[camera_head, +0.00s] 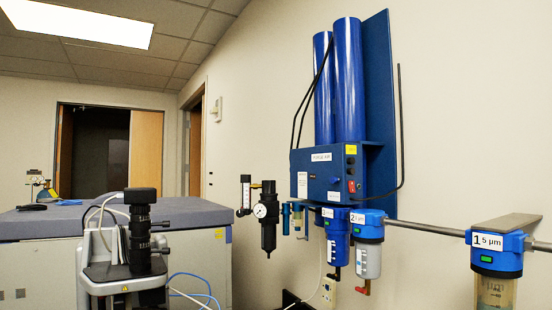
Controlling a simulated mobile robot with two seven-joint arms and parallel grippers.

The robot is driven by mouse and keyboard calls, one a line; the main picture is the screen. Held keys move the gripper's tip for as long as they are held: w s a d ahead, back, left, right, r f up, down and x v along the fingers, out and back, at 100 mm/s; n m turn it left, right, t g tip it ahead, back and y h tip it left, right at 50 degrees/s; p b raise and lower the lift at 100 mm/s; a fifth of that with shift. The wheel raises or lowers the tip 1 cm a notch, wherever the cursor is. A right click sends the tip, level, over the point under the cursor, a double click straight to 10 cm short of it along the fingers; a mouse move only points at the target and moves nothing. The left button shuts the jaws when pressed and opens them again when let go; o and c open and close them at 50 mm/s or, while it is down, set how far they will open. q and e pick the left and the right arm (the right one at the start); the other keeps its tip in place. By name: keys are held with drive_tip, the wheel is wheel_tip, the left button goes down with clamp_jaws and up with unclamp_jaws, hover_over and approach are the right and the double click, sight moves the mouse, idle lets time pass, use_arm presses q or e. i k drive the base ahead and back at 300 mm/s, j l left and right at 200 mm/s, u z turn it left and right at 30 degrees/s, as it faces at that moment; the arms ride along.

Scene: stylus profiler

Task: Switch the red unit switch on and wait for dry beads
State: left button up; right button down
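The blue purge air unit (318,172) is fixed to the wall right of centre, below two tall blue cylinders (347,80). A small red switch (351,186) sits low near the right edge of its front. It is too small to tell whether it is on or off. A small clear-bodied filter (298,222) hangs on the pipe below the unit. I cannot make out any beads or their colour in it. Neither of my grippers is in view.
Filters with blue heads, labelled 2 (368,225) and 1 (496,242), hang along a grey pipe (425,229). A black regulator with a gauge (266,212) hangs left of them. A black-and-white instrument (140,240) stands front left, before a grey-topped table (195,212).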

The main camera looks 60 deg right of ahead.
sight(351, 189)
drive_tip(key=z, duration=2.3)
